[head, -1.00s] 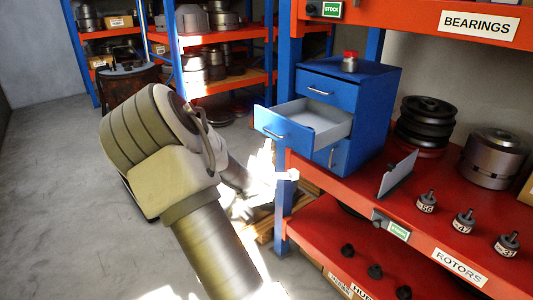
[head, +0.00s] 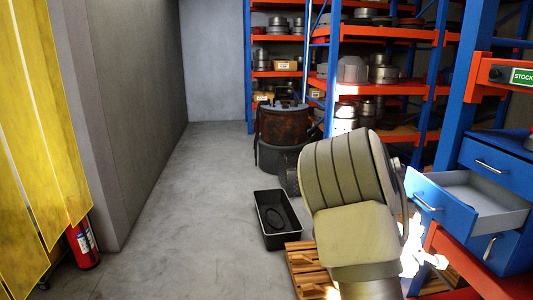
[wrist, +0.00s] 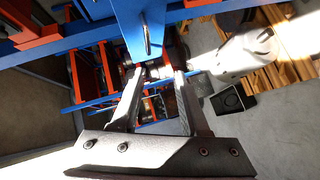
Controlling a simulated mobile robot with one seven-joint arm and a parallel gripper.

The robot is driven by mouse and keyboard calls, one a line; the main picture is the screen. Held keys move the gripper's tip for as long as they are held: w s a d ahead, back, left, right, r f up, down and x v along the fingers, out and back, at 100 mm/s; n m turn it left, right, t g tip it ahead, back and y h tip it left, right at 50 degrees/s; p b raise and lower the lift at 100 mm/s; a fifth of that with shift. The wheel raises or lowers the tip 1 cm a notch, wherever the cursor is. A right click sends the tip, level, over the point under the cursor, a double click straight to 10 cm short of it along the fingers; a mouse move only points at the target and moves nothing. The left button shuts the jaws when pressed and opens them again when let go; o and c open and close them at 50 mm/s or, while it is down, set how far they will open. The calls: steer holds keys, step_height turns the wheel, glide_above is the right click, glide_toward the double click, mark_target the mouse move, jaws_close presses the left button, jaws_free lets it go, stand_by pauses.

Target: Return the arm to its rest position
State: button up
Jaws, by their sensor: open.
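My arm (head: 352,185) stands folded in the head view, in front of the shelving and left of the open drawer. My gripper (wrist: 154,78) shows in the wrist view with its two fingers apart and nothing seen between them. A blue panel with a bar handle (wrist: 140,25) is just beyond the fingertips; I cannot tell whether they touch it. In the head view the gripper is hidden behind my arm or lost in bright glare.
The blue cabinet's drawer (head: 480,197) stands open close to my arm's right. A black bin (head: 266,238) and wooden pallet (head: 304,262) are on the floor. A rusty drum (head: 285,128) stands farther back.

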steer(key=s+a+r+m+g+y, duration=0.1)
steer(key=s+a+r+m+y, duration=0.15)
steer(key=a, duration=0.35)
steer(key=s+a+r+m+g+y, duration=0.1)
steer(key=s+a+y, duration=0.25)
steer(key=a, duration=0.35)
steer(key=s+a+r+m+g+y, duration=0.1)
steer(key=s+a+r+m+y, duration=0.1)
steer(key=s+a, duration=0.3)
steer(key=s+a+r+g+y, duration=0.1)
steer(key=s+a+r, duration=0.1)
steer(key=s+a, duration=0.3)
steer(key=s+a+r+m+g, duration=0.1)
steer(key=s+a, duration=0.5)
steer(key=s, duration=0.8)
steer(key=shift+r+g+y, duration=0.4)
steer(key=shift+r+g, duration=0.05)
steer(key=shift+g, duration=0.05)
